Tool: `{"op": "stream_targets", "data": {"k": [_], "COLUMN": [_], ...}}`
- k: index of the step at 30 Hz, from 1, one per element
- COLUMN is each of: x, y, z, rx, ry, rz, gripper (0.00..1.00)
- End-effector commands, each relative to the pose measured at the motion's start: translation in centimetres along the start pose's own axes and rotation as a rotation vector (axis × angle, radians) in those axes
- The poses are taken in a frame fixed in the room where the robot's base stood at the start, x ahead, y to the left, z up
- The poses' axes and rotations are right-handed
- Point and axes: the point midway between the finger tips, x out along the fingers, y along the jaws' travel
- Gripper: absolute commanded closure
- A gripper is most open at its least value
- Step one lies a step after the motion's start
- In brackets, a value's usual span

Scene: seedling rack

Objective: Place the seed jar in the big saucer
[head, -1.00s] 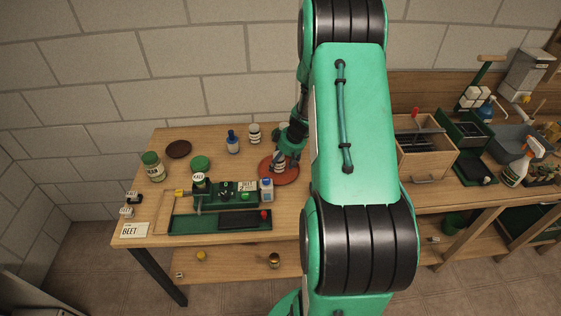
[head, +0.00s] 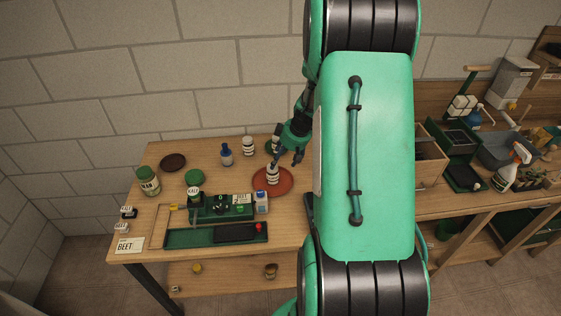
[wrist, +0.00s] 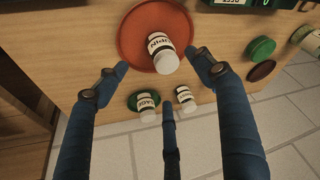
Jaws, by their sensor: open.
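A white jar with a dark-lettered label (head: 272,174), which I take as the seed jar, stands in the big reddish-brown saucer (head: 286,187) on the workbench. In the wrist view the jar (wrist: 161,50) stands off the centre of the saucer (wrist: 130,43), towards its lower right edge. My gripper (head: 289,158) is open and empty, just above and behind the jar in the head view. In the wrist view the spread fingers (wrist: 158,80) have a clear gap on both sides of the jar.
A blue bottle (head: 226,156), a bean jar (head: 148,182), a dark saucer (head: 172,162) and a green tray (head: 190,238) are to the left. A white-and-blue bottle (head: 261,203) stands close to the big saucer.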

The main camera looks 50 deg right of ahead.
Motion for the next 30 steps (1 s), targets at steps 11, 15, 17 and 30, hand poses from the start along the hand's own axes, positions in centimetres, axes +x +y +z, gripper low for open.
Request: {"op": "stream_targets", "data": {"k": [11,15,17,30], "x": [-0.1,-0.1,-0.1,-1.5], "y": [0.0,0.0,0.0,-2.0], "z": [0.0,0.0,0.0,-1.4], "rx": [0.000,0.000,0.000,-0.010], "ry": [-0.001,-0.001,-0.001,0.001], "rz": [-0.001,-0.001,-0.001,-0.005], "gripper": [0.32,0.32,0.32,0.32]}}
